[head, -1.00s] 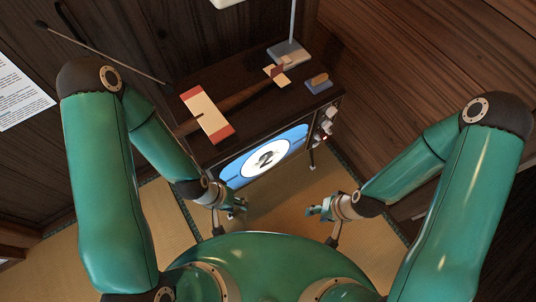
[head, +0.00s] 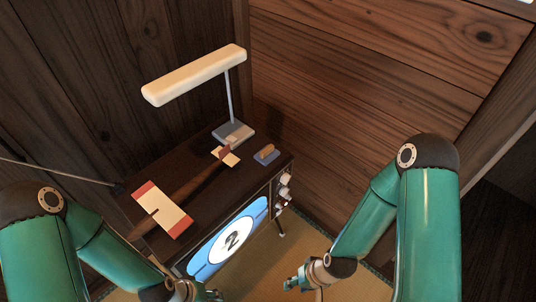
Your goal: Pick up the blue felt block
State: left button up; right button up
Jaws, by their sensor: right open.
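The blue felt block (head: 264,160) lies near the right end of the dark cabinet top (head: 190,172), with a tan wooden-looking piece on its upper face. My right gripper (head: 292,284) is open, low in front of the cabinet and well below the block, apart from it. My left gripper (head: 208,294) is at the bottom edge, partly cut off, in front of the cabinet; its jaws are too small and cropped to read.
A desk lamp (head: 229,97) stands behind the block. A small cream card with a reddish-brown piece (head: 226,154) lies left of the block. A cream and red panel (head: 162,209) lies further left. A round "2" display (head: 231,238) and knobs (head: 284,190) are on the front.

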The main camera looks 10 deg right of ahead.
aim_at(267, 154)
jog(key=z, duration=1.25)
jog(key=i, duration=0.15)
jog(key=u, duration=2.75)
jog(key=i, duration=0.15)
jog(key=u, duration=1.5)
jog(key=k, duration=1.65)
jog(key=z, duration=1.45)
jog(key=i, duration=0.6)
jog(key=u, duration=0.15)
